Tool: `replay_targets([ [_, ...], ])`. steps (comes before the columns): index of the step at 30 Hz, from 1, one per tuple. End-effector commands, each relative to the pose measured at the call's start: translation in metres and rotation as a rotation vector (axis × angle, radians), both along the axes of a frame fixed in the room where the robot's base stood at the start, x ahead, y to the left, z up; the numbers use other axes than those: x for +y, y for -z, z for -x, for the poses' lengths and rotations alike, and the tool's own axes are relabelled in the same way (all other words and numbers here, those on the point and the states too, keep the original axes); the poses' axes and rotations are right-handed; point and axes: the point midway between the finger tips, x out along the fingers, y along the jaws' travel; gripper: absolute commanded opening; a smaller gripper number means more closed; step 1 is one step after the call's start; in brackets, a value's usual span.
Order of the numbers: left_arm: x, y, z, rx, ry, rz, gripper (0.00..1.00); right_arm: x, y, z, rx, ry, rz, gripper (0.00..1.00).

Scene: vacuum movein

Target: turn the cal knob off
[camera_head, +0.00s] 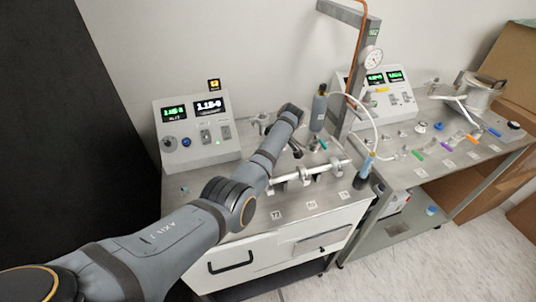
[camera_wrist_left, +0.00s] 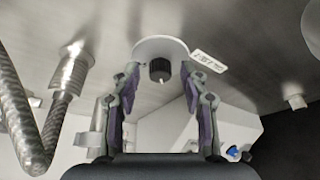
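A small black knob (camera_wrist_left: 160,70) with a pale mark stands on a round white disc (camera_wrist_left: 148,47) on the steel surface. A white label (camera_wrist_left: 209,62) beside it is too blurred to read surely. My left gripper (camera_wrist_left: 160,82) is open, with one finger on each side of the knob and visible gaps between fingers and knob. In the head view my left arm reaches over the bench. I cannot make out the knob there. My right gripper is in neither view.
A control box (camera_head: 196,134) with lit displays stands at the bench's back left. A metal post (camera_head: 352,75) with a gauge and clear hose rises behind. A silver pipe (camera_head: 312,175) lies in front. In the wrist view a braided metal hose (camera_wrist_left: 50,125) is at left.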

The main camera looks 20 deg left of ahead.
Motion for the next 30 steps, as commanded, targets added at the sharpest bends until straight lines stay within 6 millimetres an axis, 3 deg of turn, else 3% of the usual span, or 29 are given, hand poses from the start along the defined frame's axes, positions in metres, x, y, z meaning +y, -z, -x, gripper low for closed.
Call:
replay_targets([
  [10,-0.003,-0.007,0.000,-0.003,0.001,0.000,0.47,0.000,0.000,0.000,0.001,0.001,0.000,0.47],
  [24,-0.038,-0.098,0.014,-0.003,0.000,0.000,0.47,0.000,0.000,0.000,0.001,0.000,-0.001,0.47],
  [30,-0.043,-0.111,0.017,0.000,0.001,0.000,0.47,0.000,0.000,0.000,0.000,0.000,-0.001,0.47],
])
